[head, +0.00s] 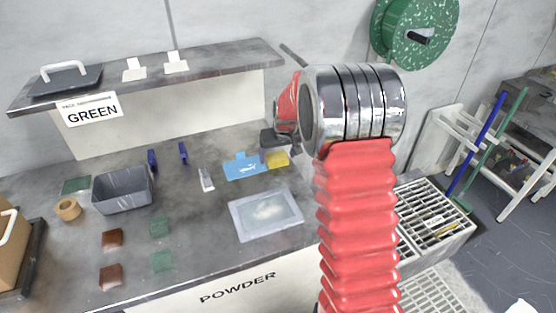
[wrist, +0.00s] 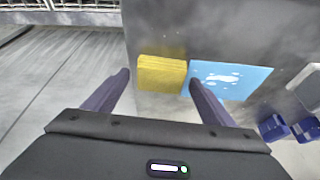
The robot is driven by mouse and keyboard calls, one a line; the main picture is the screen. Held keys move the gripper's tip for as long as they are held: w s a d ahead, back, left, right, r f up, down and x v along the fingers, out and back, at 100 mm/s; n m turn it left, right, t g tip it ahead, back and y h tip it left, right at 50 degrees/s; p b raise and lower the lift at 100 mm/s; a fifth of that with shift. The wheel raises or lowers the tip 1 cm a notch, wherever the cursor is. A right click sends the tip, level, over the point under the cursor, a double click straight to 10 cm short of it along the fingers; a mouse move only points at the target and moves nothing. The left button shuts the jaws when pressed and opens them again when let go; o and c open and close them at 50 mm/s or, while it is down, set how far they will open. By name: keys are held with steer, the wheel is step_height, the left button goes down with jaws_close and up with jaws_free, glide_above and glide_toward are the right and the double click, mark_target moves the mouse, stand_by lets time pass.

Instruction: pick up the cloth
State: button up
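A small yellow folded piece that looks like the cloth (head: 279,160) lies on the grey worktop near its back right, and it also shows in the wrist view (wrist: 162,74). A flat light-blue piece with a white splash print (head: 243,168) lies beside it, and it shows to its right in the wrist view (wrist: 230,79). My gripper (wrist: 159,78) is open, with its two dark fingers apart. In the wrist view the fingertips appear on either side of the yellow piece. I cannot tell how high they are above it. In the head view my arm partly hides the gripper.
A shallow pale tray (head: 240,225) lies in front of the blue piece. A grey bin (head: 122,195), a tape roll (head: 67,209), and brown (head: 112,239) and green squares (head: 160,227) are further left. A raised shelf (head: 220,60) runs behind. A grated basin (head: 440,217) stands right.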

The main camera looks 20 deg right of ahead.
mark_target(278, 157)
steer(key=c, duration=1)
step_height(278, 157, up, 10)
stand_by(0.3)
stand_by(0.3)
